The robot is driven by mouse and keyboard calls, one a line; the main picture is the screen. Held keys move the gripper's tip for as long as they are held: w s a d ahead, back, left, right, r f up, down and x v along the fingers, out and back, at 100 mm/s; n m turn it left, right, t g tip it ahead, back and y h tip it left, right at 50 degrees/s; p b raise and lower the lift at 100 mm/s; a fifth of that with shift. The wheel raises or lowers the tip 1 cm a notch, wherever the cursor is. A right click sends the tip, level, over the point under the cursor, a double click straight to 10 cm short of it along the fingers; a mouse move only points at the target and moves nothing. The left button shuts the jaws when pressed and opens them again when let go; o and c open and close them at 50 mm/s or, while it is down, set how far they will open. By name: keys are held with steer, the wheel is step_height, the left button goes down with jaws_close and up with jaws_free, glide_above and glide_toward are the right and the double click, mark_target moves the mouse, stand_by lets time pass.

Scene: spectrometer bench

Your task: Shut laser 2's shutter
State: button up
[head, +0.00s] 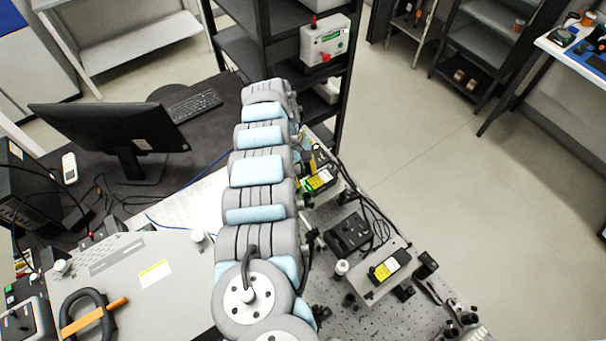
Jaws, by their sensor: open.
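Two laser units with black and yellow labels stand on the perforated optical bench (330,290). The nearer laser unit (370,293) is a grey box right of my arm, with small black parts at its right end. The farther laser unit (320,181) is close against the right side of my arm and partly covered by it. I cannot read which one is laser 2, nor make out the state of either shutter. My arm runs up the middle of the view, and its far end bends away. I cannot make out my gripper; it seems hidden behind the arm links.
A black box (348,234) and loose cables lie between the laser units. Small posts stand along the bench. A monitor (115,128) is on the left desk, and a control box (325,40) with a red lamp is on the rack. The right floor is clear.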

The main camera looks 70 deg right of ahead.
jaws_close()
steer(key=shift+r+p, duration=0.15)
steer(key=shift+p, duration=0.2)
steer(key=shift+a+r+t+p, duration=0.15)
steer(key=shift+t+p, duration=0.25)
steer(key=shift+p, duration=0.55)
steer(key=shift+s+t+h+p, duration=0.3)
steer(key=shift+h+p, duration=0.1)
steer(key=shift+p, duration=0.7)
steer(key=shift+a, duration=0.1)
steer(key=shift+f+t+p, duration=0.2)
steer(key=shift+t+p, duration=0.1)
steer(key=shift+p, duration=0.15)
jaws_free()
